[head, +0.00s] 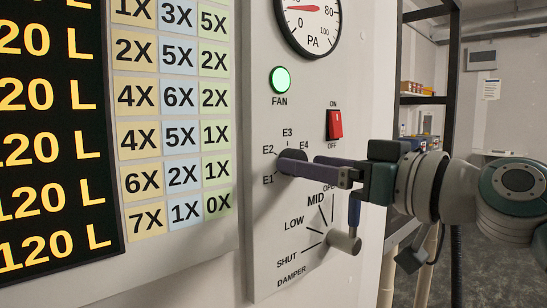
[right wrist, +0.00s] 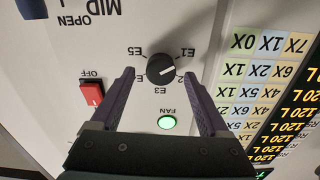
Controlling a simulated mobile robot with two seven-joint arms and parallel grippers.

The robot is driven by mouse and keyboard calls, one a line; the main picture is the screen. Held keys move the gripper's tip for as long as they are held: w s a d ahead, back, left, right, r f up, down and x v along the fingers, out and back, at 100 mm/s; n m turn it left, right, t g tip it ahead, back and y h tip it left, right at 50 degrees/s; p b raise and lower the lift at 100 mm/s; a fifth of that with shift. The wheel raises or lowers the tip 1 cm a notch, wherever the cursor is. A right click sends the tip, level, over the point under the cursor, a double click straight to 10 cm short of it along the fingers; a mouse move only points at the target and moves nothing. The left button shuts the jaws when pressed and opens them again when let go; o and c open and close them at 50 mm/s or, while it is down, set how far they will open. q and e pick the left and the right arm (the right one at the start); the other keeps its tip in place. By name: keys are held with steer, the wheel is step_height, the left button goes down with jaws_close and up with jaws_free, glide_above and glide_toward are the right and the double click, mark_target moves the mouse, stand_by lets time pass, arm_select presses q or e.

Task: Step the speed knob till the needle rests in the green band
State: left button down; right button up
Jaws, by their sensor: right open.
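The speed knob (right wrist: 160,69) is round and black, with a white pointer mark and labels E1 to E5 around it. In the right wrist view, which is upside down, its mark points toward the E1 and E2 side; I cannot tell which exactly. My right gripper (right wrist: 163,85) is open, its two purple fingers on either side of the knob with visible gaps. In the head view the right gripper (head: 292,161) covers most of the knob. The PA gauge (head: 312,28) is cut off at the top; its red needle points left. No green band shows. My left gripper is not in view.
The fan lamp (head: 280,80) glows green. A red ON/OFF switch (head: 335,124) is right of it. The damper handle (head: 345,241) sticks out below my right gripper. A number board (head: 180,100) fills the left. A black shelf frame (head: 451,80) stands at the right.

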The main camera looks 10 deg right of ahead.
steer(key=shift+w+a, duration=0.35)
steer(key=shift+w, duration=0.05)
jaws_close()
stand_by(0.4)
